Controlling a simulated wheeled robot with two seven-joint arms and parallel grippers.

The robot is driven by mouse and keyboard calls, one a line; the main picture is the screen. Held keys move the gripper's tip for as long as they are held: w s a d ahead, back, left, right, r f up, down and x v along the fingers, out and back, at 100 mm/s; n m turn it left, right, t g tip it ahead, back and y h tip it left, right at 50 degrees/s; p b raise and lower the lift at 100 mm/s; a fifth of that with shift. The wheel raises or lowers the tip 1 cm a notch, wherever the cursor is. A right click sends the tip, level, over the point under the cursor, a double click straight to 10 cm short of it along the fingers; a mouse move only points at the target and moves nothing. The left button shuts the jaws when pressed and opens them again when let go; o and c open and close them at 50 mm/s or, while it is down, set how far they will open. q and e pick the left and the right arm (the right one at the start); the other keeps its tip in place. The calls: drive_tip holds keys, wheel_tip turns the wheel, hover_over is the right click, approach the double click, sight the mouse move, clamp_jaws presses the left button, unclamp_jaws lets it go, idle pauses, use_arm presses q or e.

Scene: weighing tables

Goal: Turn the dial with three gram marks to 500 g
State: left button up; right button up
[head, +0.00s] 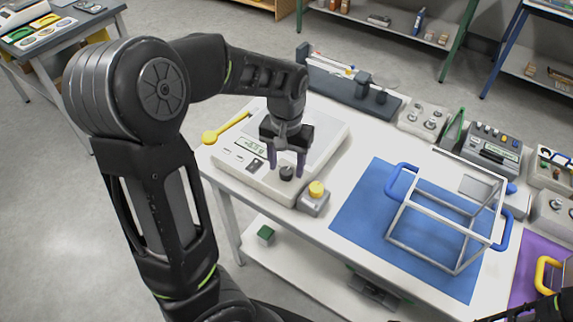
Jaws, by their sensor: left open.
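The dial (287,174) is a small dark knob on the front right of a white weighing scale (321,141) on the table. Its gram marks are too small to read from here, and I cannot tell where it points. My left gripper (286,168) points down over the scale's front edge. Its two fingers are apart, one on each side of the dial in the picture. I cannot tell whether they touch it. Of my right arm, only a dark part shows at the bottom right corner, and its fingers are not visible.
A grey box with a yellow button (317,189) stands just right of the scale. A yellow spoon-like tool (211,136) lies at its left. A white frame with blue handles (397,180) stands on a blue mat (358,211). Several grey devices line the back.

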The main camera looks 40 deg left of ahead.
use_arm(q)
drive_tip(key=shift+f, duration=0.5)
drive_tip(key=shift+c, duration=0.3)
clamp_jaws()
